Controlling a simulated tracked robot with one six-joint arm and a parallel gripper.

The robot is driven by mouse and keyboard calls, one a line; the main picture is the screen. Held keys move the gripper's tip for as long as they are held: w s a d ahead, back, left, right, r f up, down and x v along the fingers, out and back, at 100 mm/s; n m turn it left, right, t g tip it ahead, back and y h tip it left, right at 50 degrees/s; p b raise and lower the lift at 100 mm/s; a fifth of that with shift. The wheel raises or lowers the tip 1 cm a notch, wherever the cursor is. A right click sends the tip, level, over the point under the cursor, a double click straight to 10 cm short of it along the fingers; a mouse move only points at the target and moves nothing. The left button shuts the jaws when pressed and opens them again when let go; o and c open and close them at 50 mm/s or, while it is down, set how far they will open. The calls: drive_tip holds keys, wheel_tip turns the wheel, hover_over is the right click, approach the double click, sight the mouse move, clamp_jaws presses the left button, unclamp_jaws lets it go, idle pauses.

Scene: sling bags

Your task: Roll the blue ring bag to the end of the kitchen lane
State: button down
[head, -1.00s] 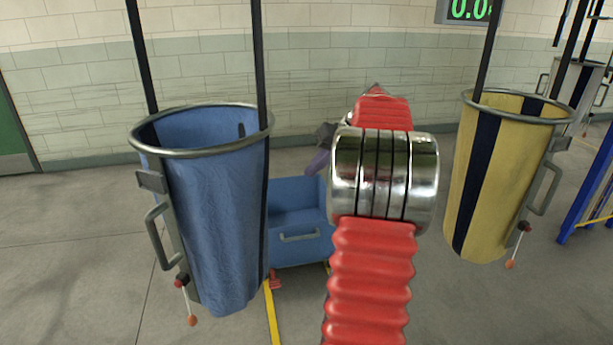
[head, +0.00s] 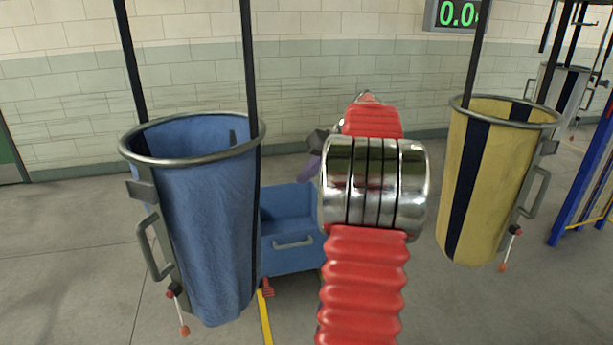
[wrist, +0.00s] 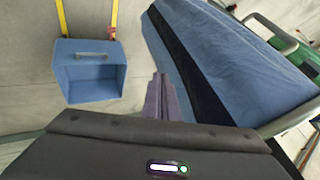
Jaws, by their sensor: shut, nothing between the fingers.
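The blue ring bag (head: 208,215) hangs upright from black straps at left in the head view, with a metal rim ring, a side handle (head: 152,245) and a dangling orange-tipped cord. In the wrist view the bag (wrist: 235,50) fills the right side, a dark stripe along its edge. My gripper (head: 311,167) is partly hidden behind my red arm, right of the bag and above a blue bin. In the wrist view my gripper's purple fingers (wrist: 159,92) are together and empty, beside the bag; I cannot tell whether they touch it.
An open blue bin (head: 292,243) stands on the floor behind the bag, with a yellow line (head: 265,320) in front. A yellow bag with dark stripes (head: 490,185) hangs at right. A grey bag (head: 562,95) and blue frame (head: 588,180) stand farther right. Floor at left is clear.

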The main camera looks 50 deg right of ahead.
drive_tip(key=shift+f, duration=0.1)
drive_tip(key=s+a+f+m+g+h, duration=0.1)
drive_tip(key=s+a+f+g, duration=0.15)
drive_tip(key=a, duration=0.75)
drive_tip(key=s+a+f+m+g, duration=0.1)
drive_tip(key=a+f, duration=0.2)
drive_tip(key=a, duration=0.6)
drive_tip(key=s+a+n+t, duration=0.1)
drive_tip(key=s+a+n, duration=0.3)
drive_tip(key=a, duration=1.1)
drive_tip(key=s+a+n+t, duration=0.1)
drive_tip(key=s+a+n, duration=0.3)
drive_tip(key=a, duration=1.1)
drive_tip(key=s, duration=0.2)
drive_tip(key=shift+s+a+r+h, duration=0.2)
drive_tip(key=shift+s+h, duration=0.1)
drive_tip(key=shift+s, duration=0.1)
drive_tip(key=c, duration=2.5)
unclamp_jaws()
